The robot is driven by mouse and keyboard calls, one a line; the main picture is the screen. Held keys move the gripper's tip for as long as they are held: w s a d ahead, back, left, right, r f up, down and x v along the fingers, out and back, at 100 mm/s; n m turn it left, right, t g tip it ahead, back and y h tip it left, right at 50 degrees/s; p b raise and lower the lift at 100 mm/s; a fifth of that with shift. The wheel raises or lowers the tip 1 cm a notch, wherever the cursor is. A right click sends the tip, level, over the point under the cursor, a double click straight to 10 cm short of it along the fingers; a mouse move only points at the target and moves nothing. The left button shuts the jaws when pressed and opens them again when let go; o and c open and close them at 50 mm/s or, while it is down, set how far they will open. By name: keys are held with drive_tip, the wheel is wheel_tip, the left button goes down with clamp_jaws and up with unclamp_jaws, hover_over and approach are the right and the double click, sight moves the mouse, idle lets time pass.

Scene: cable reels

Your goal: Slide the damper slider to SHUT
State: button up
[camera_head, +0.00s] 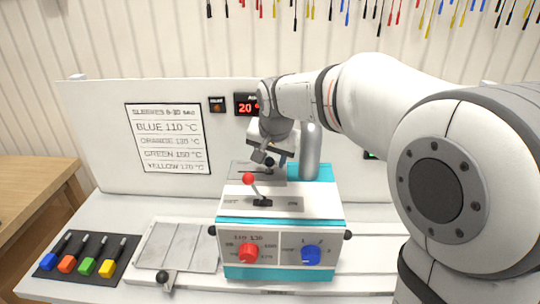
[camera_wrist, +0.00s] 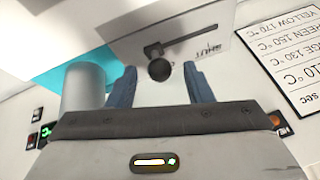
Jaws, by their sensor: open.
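The damper slider has a dark round knob (camera_wrist: 159,68) at one end of a dark slot in a pale plate. The label SHUT (camera_wrist: 208,55) appears upside down in the wrist view, near the slot's other end. In the head view the knob (camera_head: 270,162) is on the machine's upper plate, towards its right side, just below my gripper. My gripper (camera_wrist: 160,84) is open, with its two blue-grey fingers on either side of the knob. Gaps show between the knob and both fingers. I cannot tell how deep the fingers reach around it.
A red-knobbed lever (camera_head: 248,179) stands just in front on the machine. A grey post (camera_head: 310,152) rises close to the right of my gripper. Red (camera_head: 249,253) and blue (camera_head: 311,255) dials are on the front. A metal tray (camera_head: 180,247) and several coloured tools lie left.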

drive_tip(key=shift+w+f, duration=0.15)
drive_tip(key=shift+f, duration=0.15)
clamp_jaws()
idle(0.3)
